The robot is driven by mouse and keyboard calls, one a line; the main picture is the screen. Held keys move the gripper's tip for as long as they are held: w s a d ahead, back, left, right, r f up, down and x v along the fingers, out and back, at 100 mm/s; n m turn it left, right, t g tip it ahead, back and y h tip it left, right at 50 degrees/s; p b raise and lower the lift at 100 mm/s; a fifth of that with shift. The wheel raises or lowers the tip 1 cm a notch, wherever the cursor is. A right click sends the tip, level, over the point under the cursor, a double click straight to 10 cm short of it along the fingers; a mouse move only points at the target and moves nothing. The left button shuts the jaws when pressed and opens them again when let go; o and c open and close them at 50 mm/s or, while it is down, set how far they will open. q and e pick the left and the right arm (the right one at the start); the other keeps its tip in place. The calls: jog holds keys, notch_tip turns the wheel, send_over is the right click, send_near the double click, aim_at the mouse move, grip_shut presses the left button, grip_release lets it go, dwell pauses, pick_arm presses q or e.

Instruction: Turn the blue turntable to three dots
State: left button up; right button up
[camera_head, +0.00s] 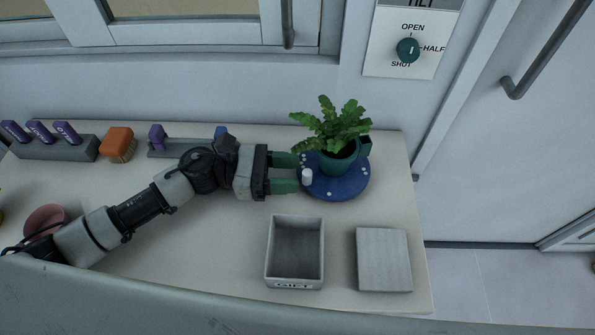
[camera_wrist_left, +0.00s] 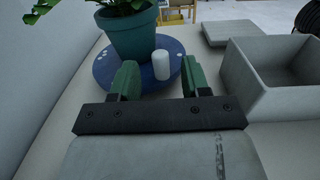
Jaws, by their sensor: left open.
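The blue turntable (camera_head: 340,188) stands at the back right of the table, with white dots around its rim. A potted fern in a teal pot (camera_head: 340,161) stands on it. A white upright peg (camera_head: 307,177) rises from its near-left edge. My left gripper (camera_head: 286,173) reaches in from the left, open, its green fingers at the turntable's left edge. In the left wrist view the turntable (camera_wrist_left: 100,68) lies ahead, and the white peg (camera_wrist_left: 161,65) stands between the open fingers, apart from both. Which dot group is selected I cannot tell. My right gripper is not in view.
A grey open box labelled GIFT (camera_head: 294,284) stands in front, with a grey square lid (camera_head: 384,260) to its right. An orange brush (camera_head: 117,144) and a rack with purple-handled items (camera_head: 55,147) are at the back left. A wall dial (camera_head: 408,50) is above.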

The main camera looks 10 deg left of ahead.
pick_arm(q)
jog(key=a, duration=0.2)
jog(key=a+b, duration=0.1)
jog(key=a, duration=0.1)
jog(key=shift+s+f, duration=0.2)
jog(key=a, duration=0.3)
jog(key=shift+s+a+r+b, duration=0.1)
jog(key=shift+s+a+b, duration=0.05)
jog(key=shift+a+b, duration=0.2)
jog(key=shift+a+r, duration=0.1)
jog(key=shift+a, duration=0.4)
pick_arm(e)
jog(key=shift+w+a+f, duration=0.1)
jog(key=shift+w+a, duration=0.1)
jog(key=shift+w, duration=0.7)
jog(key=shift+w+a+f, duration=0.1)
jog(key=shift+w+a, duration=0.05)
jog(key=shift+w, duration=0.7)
pick_arm(q)
jog(key=shift+c, duration=0.3)
